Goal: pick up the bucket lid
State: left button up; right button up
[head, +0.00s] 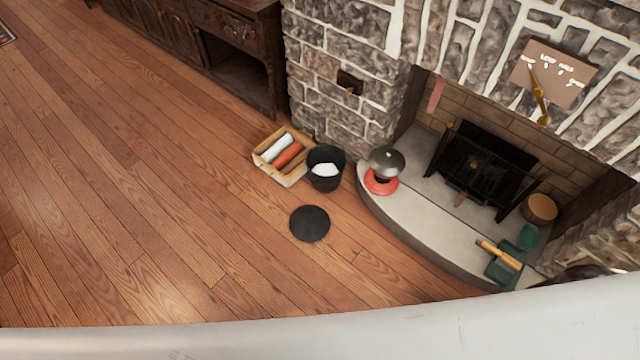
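The bucket lid (310,224) is a flat black disc lying on the wooden floor, in front of and apart from the bucket. The black bucket (323,181) stands upright and open, with something white (325,170) inside it. It is close to the stone hearth's left end. Neither of my grippers shows in the head view, so their state is hidden.
A tan box (266,177) with white and orange rolls stands left of the bucket. The curved hearth (400,222) holds a grey-topped red item (384,170) and green items (504,273). A dark wooden cabinet (215,62) stands behind. The floor left of the lid is clear.

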aim_at(308, 223)
jog(key=i+l+u, duration=0.15)
jog(key=i+l, duration=0.2)
jog(key=i+l+u, duration=0.15)
jog(key=i+l, duration=0.2)
jog(key=l, duration=0.2)
jog(key=i+l+u, duration=0.2)
jog(key=i+l, duration=0.15)
jog(key=l, duration=0.15)
